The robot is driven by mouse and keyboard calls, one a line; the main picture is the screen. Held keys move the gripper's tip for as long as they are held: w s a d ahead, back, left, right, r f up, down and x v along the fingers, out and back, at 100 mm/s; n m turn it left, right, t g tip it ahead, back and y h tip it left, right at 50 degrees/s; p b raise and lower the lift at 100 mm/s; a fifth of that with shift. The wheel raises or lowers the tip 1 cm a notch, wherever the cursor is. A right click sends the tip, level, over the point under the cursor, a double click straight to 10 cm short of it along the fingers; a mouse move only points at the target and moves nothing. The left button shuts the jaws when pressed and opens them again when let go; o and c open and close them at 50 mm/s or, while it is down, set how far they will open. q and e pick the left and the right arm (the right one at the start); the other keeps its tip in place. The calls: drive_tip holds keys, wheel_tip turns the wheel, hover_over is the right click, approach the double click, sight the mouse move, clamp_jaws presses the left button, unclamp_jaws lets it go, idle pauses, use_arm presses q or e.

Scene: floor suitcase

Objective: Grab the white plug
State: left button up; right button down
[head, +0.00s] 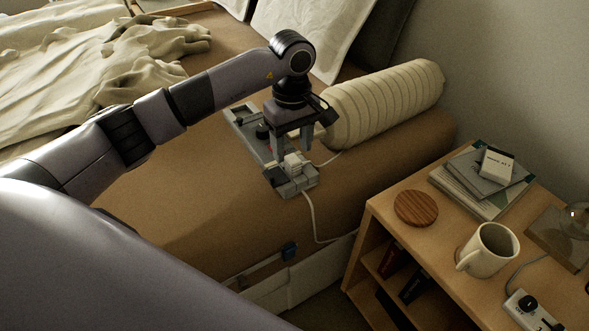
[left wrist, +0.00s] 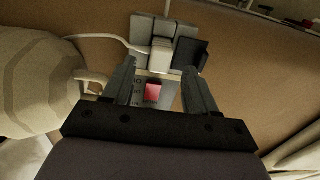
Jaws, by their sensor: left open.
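The white plug (head: 294,163) sits in a grey power strip (head: 246,119) that lies on the brown bed surface. In the left wrist view the plug (left wrist: 160,55) stands just past the fingertips, roughly midway between them. A white cable runs off from the strip's plug end. My left gripper (head: 291,150) is open and points down over the plug end of the strip. In the left wrist view its two fingers (left wrist: 161,68) are spread with nothing held between them. A red switch (left wrist: 153,92) on the strip shows between the fingers. My right gripper is not in view.
A cream ribbed bolster (head: 386,99) lies just behind and right of the gripper. A wooden nightstand (head: 385,205) at the right holds a mug (head: 487,251), a round coaster (head: 416,208) and books (head: 466,188). The bed in front of the strip is clear.

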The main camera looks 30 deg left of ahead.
sight(293, 158)
use_arm(q)
wheel_tip(293, 158, down, 4)
drive_tip(key=shift+s+d+r, duration=0.1)
drive_tip(key=c, duration=1.1)
drive_tip(key=shift+o, duration=0.2)
drive_tip(key=shift+r, duration=0.15)
